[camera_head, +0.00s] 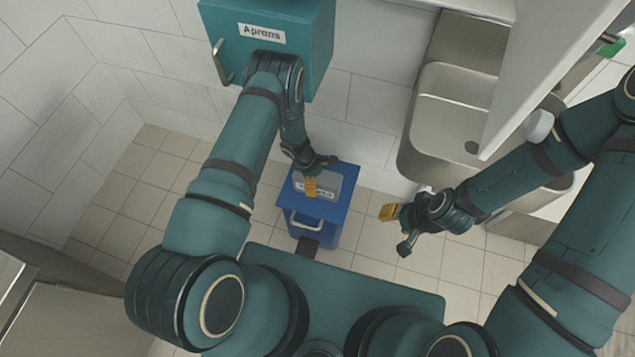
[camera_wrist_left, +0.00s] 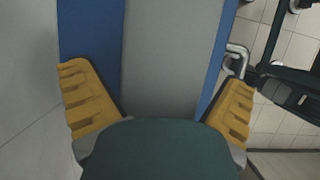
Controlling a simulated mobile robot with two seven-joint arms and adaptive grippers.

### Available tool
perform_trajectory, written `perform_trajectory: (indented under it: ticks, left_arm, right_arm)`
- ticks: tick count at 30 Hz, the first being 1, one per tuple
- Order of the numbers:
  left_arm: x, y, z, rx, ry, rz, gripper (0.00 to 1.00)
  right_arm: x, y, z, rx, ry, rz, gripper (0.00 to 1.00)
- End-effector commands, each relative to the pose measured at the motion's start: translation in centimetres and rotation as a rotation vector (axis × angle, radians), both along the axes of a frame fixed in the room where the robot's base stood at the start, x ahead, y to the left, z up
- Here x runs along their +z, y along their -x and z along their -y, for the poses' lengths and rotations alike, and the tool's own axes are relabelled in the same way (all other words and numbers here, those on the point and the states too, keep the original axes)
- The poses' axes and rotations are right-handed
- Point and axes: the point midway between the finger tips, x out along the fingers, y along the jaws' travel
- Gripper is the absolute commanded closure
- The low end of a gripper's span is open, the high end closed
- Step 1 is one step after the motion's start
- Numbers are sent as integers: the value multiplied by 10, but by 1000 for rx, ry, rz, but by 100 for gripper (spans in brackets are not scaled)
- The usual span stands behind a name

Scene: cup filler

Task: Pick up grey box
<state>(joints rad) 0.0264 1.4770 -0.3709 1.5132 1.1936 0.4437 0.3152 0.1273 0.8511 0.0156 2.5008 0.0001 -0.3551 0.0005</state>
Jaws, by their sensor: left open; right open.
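The grey box (camera_head: 327,181) appears as a flat grey, labelled shape on top of a blue cabinet (camera_head: 325,225); its label is partly hidden by my left gripper. My left gripper (camera_head: 312,187) is open, pointing down over it in the head view. In the left wrist view, a plain grey surface (camera_wrist_left: 172,55) fills the middle between the two spread yellow fingers (camera_wrist_left: 163,105), with blue on both sides. I cannot tell whether the fingers touch it. My right gripper (camera_head: 396,229) is open and empty, to the right of the blue cabinet.
A teal box marked "Aprons" (camera_head: 262,33) is on the wall above the blue cabinet. A metal sink (camera_head: 440,125) stands at the right. The blue cabinet has a light handle (camera_head: 305,221) in front. Tiled floor (camera_head: 130,205) is clear to the left.

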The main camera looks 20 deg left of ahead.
Motion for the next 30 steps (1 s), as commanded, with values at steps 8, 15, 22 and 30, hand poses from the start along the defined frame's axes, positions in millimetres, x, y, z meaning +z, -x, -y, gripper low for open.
perform_trajectory:
  ticks: [8, 15, 22, 30]
  left_arm:
    - [0, 0, 0, 0, 0, 0, 56]
    - [1, 0, 0, 0, 1, 0, 78]
    - [3, 0, 0, -1, 1, 0, 78]
    - [43, -2, 0, 2, 1, 3, 78]
  right_arm:
    - [0, 0, 0, 0, 0, 0, 53]
    - [0, 0, 0, 0, 0, 0, 53]
    - [3, 0, 0, 0, 0, 0, 53]
    - [20, 2, 0, 0, -1, -4, 53]
